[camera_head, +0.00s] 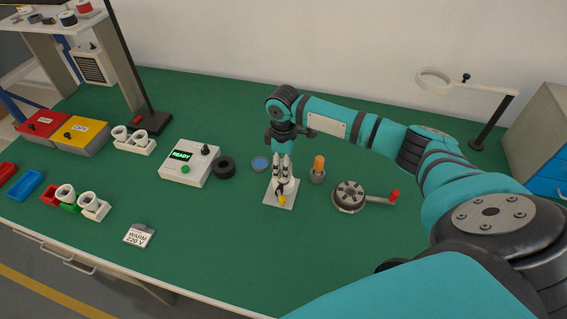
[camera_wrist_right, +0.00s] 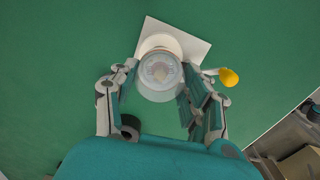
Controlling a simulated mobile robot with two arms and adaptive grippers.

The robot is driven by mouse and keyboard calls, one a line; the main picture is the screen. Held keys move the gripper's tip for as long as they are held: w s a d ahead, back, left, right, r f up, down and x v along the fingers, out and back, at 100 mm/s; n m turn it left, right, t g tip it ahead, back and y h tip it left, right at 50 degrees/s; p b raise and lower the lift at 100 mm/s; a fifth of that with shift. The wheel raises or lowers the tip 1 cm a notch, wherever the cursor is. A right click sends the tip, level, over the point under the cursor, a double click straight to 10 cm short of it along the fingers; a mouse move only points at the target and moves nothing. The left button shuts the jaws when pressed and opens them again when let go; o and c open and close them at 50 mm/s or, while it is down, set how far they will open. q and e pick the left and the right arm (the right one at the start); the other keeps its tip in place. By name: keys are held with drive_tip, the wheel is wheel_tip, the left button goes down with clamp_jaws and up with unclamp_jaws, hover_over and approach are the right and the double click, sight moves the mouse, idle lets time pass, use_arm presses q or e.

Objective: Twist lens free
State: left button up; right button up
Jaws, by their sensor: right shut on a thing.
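A clear round lens (camera_wrist_right: 160,72) sits on a pale round fixture with a square white plate (camera_wrist_right: 195,48). A yellow knob (camera_wrist_right: 229,77) sticks out beside it in the right wrist view. In the head view the plate (camera_head: 273,198) stands on the green bench, with the yellow knob (camera_head: 282,200) at its front. My right gripper (camera_head: 283,174) points down over the fixture and is shut on the lens, one finger on each side. The fingers and wrist hide most of the lens in the head view. My left gripper is not in view.
A small blue disc (camera_head: 260,164) lies left of the fixture. An orange-topped grey piece (camera_head: 318,167) and a round device with a red-knobbed crank (camera_head: 349,196) stand at right. A black ring (camera_head: 224,167) and a box reading READY (camera_head: 188,170) are further left. Bench front is mostly clear.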

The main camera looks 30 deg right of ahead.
drive_tip(key=shift+r+n+p, duration=0.1)
drive_tip(key=shift+n+p, duration=0.75)
drive_tip(key=shift+n, duration=0.55)
drive_tip(key=shift+n+p, duration=0.7)
drive_tip(key=shift+n, duration=0.9)
drive_tip(key=o, duration=1.2)
drive_tip(key=shift+c, duration=0.2)
